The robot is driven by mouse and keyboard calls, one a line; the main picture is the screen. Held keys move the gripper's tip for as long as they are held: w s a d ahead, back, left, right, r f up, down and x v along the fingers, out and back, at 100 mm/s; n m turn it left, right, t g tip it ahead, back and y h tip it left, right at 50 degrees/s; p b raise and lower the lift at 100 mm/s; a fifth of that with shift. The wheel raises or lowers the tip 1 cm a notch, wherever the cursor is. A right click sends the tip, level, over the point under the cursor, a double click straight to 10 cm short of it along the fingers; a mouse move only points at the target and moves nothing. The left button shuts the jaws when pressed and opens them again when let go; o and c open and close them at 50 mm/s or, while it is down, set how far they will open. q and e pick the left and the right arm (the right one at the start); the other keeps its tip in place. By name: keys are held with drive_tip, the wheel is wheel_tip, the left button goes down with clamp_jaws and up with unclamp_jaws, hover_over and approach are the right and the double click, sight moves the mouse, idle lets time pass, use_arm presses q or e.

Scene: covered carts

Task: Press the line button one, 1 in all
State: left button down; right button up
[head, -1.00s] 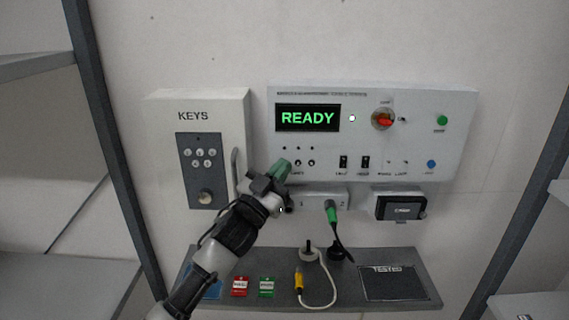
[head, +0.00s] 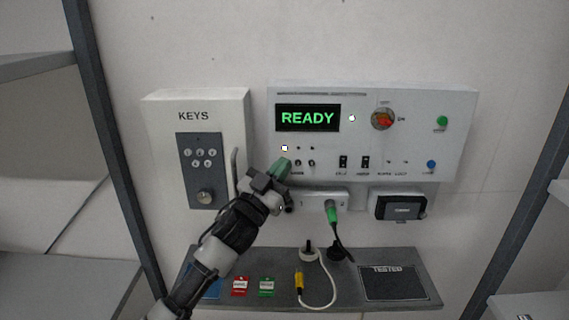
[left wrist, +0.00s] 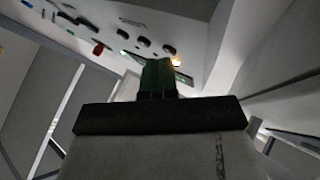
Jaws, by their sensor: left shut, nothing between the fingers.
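A white control panel (head: 400,151) on the wall has a row of small line buttons at its lower left. Two dark buttons show, a middle one (head: 298,162) and a right one (head: 311,162). The leftmost button is hidden behind my left gripper (head: 284,162), whose shut green fingertips are at its place, against or very close to the panel. In the left wrist view the green fingers (left wrist: 157,75) reach the panel beside an orange glow. My right gripper is not in view.
A display (head: 308,118) reads READY. A red rotary knob (head: 382,119), a green button (head: 442,120) and a blue button (head: 431,164) are further right. A KEYS box (head: 196,115) stands left of the panel. Below is a shelf (head: 345,293) with tags and a cable.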

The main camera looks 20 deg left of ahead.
use_arm(q)
drive_tip(key=shift+s, duration=0.1)
drive_tip(key=shift+s+d, duration=0.2)
drive_tip(key=shift+s, duration=0.4)
drive_tip(key=shift+p, duration=0.3)
drive_tip(key=s, duration=0.2)
drive_tip(key=s+d+p, duration=0.1)
drive_tip(key=s, duration=0.1)
drive_tip(key=shift+s+d, duration=0.15)
drive_tip(key=shift+s, duration=0.2)
